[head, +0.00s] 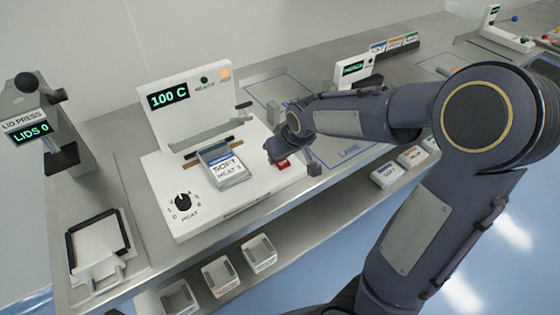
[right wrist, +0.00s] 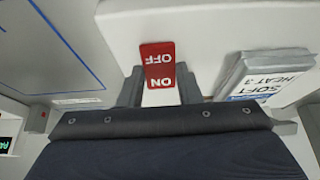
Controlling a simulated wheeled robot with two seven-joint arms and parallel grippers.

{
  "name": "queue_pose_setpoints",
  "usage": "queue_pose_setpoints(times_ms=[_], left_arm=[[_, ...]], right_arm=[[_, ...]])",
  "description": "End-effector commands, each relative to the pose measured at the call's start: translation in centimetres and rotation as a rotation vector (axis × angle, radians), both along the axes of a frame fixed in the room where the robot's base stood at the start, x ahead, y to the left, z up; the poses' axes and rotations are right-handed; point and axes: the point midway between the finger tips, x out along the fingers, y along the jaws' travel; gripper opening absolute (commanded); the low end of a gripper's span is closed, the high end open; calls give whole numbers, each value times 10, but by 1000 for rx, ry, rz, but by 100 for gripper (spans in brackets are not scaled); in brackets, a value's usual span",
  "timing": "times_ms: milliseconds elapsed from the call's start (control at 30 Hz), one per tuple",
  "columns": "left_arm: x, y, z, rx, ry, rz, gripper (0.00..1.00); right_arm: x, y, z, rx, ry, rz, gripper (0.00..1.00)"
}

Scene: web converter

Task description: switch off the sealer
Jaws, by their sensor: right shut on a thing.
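The sealer (head: 222,195) is a white machine with a raised back panel. Its display (head: 169,95) reads 100 C, and an orange lamp (head: 225,74) glows beside a dark green one (head: 204,80). A black heat knob (head: 183,201) sits at its front left. The red switch (head: 283,164), marked ON and OFF in the right wrist view (right wrist: 158,62), is at the sealer's right end. My right gripper (head: 292,158) is at the switch, its two fingers (right wrist: 160,90) on either side of it, shut on it. My left gripper is out of view.
A grey pack (head: 226,168) labelled SOFT HEAT 3 lies on the sealer, close to my right gripper. The lid press (head: 35,120) stands at left behind a black-framed tray (head: 99,240). Small bins (head: 222,275) sit on the lower shelf. A blue-outlined lane (head: 350,153) lies right.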

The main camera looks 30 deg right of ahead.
Motion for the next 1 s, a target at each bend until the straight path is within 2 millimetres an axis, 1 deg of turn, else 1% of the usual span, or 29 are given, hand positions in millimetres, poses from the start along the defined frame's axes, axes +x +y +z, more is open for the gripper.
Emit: queue_pose_setpoints(times_ms=[267, 300, 433, 667, 767, 867, 1000], left_arm=[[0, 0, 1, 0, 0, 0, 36], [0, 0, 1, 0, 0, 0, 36], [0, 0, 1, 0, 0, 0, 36], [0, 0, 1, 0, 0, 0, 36], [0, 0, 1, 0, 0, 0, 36], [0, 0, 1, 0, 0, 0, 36], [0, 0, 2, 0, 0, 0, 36]], right_arm=[[0, 0, 1, 1, -3, -1, 8], [0, 0, 1, 1, -3, -1, 35], [0, 0, 1, 0, -1, 0, 52], [0, 0, 1, 0, 0, 0, 53], [-1, 0, 3, 0, -1, 0, 53], [-5, 0, 14, 1, -4, 0, 53], [-16, -1, 36, 1, -7, 0, 53]])
